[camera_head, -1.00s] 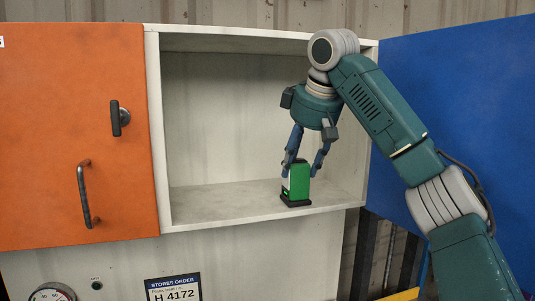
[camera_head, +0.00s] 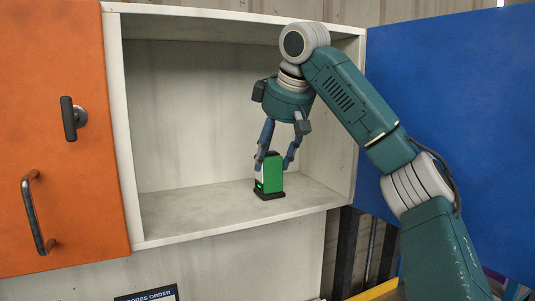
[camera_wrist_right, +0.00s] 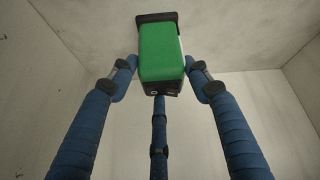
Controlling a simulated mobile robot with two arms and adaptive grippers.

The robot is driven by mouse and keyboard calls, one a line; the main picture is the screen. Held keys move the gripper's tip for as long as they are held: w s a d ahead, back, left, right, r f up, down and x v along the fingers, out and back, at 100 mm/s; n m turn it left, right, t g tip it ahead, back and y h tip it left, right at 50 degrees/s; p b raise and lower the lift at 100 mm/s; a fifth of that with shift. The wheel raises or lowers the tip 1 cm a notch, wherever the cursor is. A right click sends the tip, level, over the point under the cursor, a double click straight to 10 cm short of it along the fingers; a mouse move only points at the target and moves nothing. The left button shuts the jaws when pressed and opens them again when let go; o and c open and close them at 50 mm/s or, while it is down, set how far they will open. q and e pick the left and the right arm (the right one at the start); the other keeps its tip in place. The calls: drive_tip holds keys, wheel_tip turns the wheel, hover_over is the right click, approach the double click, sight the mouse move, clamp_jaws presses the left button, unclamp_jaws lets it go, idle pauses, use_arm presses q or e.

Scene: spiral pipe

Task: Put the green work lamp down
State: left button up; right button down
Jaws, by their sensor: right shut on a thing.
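The green work lamp (camera_head: 274,175), with a white side and a black base, stands upright on the floor of the open cabinet compartment (camera_head: 190,212), near its front edge. My right gripper (camera_head: 275,163) points down from above, its blue fingers on either side of the lamp's upper part. In the right wrist view the lamp (camera_wrist_right: 161,52) sits between the fingertips of the right gripper (camera_wrist_right: 160,72), which is shut on it. The base appears to touch the shelf, though I cannot tell for certain. My left gripper is not in view.
An orange door (camera_head: 60,130) with a latch and handle is at the left of the compartment. A blue door (camera_head: 450,110) stands open at the right, behind my right arm. The shelf is clear to the lamp's left.

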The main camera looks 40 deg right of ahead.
drive_tip(key=shift+s+d+f, duration=0.1)
drive_tip(key=shift+s+f, duration=0.05)
drive_tip(key=shift+s, duration=0.2)
drive_tip(key=c, duration=0.9)
unclamp_jaws()
drive_tip(key=shift+w+d, duration=0.15)
drive_tip(key=shift+o, duration=0.3)
drive_tip(key=shift+w+d+f, duration=0.1)
drive_tip(key=shift+w, duration=0.2)
drive_tip(key=v, duration=0.2)
drive_tip(key=shift+r, duration=0.2)
drive_tip(key=v, duration=0.4)
drive_tip(key=shift+s+r, duration=0.25)
drive_tip(key=shift+r, duration=0.05)
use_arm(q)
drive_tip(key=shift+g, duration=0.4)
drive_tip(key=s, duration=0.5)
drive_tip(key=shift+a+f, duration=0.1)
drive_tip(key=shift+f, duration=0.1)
use_arm(e)
drive_tip(key=shift+s+a+r, duration=0.25)
drive_tip(key=shift+s+r, duration=0.1)
drive_tip(key=shift+r, duration=0.15)
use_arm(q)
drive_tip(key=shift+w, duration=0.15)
use_arm(e)
drive_tip(key=shift+w+d+f, duration=0.1)
